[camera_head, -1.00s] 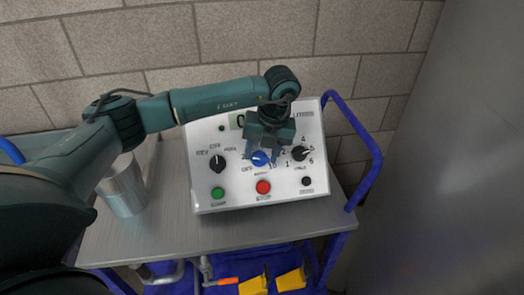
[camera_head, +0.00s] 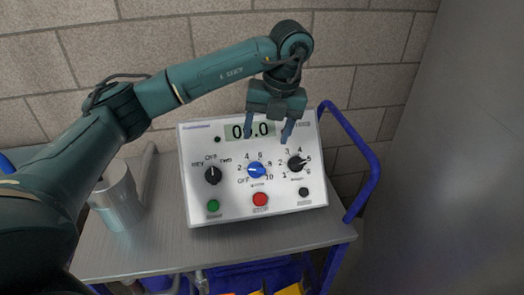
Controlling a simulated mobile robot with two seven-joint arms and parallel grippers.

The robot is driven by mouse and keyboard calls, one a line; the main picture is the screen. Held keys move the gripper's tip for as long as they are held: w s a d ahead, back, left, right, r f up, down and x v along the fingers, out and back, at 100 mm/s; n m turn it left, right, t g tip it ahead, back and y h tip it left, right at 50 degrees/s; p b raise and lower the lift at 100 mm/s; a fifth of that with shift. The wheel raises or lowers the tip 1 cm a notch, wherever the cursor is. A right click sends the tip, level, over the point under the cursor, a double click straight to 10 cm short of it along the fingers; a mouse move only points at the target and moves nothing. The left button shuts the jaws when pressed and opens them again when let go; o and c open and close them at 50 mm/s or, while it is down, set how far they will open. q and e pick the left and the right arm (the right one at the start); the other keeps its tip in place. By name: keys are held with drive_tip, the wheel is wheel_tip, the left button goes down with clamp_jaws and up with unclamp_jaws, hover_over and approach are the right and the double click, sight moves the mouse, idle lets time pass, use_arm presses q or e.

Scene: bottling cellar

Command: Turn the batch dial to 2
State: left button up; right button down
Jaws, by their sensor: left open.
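The white control panel (camera_head: 232,205) stands on a grey cart top. Its blue dial (camera_head: 257,170) has a scale from OFF through 2, 4, 6, 8 to 10. The dial's pale mark seems to point left, near 2, but it is small. The lettering under the dial is too small to read, so I cannot confirm that it says batch. My left gripper (camera_head: 267,138) is open and empty above the blue dial, apart from it, its fingers in front of the display (camera_head: 250,130) showing zeros. My right gripper is not in view.
A black REV/OFF/FWD dial (camera_head: 213,175) and a black 1-to-6 dial (camera_head: 297,163) flank the blue one. Green (camera_head: 213,206), red (camera_head: 260,199) and black (camera_head: 304,192) buttons sit below. A metal jug (camera_head: 118,198) stands left; a blue cart handle (camera_head: 362,160) rises right.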

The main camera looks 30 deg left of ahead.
use_arm(q)
drive_tip(key=shift+v, duration=1.5)
